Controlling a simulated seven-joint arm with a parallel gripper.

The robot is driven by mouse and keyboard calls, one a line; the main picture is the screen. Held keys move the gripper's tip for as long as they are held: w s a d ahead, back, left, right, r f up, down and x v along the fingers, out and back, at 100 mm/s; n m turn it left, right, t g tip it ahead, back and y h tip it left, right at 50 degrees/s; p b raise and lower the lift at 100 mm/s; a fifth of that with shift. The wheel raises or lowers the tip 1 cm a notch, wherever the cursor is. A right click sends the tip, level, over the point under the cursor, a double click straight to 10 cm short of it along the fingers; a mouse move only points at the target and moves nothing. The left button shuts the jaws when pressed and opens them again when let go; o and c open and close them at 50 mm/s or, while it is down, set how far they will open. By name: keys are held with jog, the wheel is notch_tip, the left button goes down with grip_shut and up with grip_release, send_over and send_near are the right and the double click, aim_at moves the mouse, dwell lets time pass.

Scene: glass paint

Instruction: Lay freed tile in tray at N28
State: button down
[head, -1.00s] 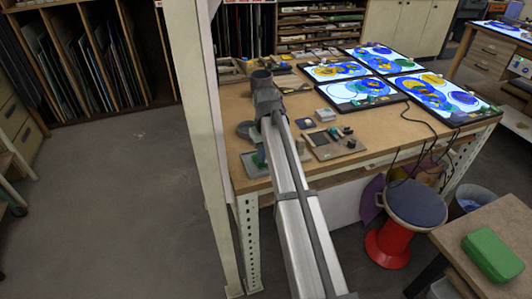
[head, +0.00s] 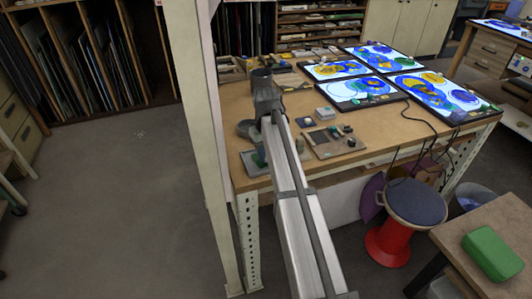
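My arm reaches from the bottom of the head view over the left end of the workbench. Its dark grey end part (head: 246,129) hangs low near the bench's front left corner. The fingers are too small and too covered by my arm to tell open from shut, or whether they hold a tile. A small shallow grey-green tray (head: 249,168) lies below this end part, partly hidden by my arm. A dark teal patch shows over the tray; I cannot tell whether it is a tile or part of my gripper. No N28 label is readable.
Lit glass panels (head: 367,92) fill the bench's right side. A pale upright post (head: 207,150) stands left of my arm.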

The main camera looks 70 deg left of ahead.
jog(key=shift+f, duration=0.2)
dwell(0.6)
jog(key=c, duration=0.9)
grip_release()
notch_tip(320, 180, up, 14)
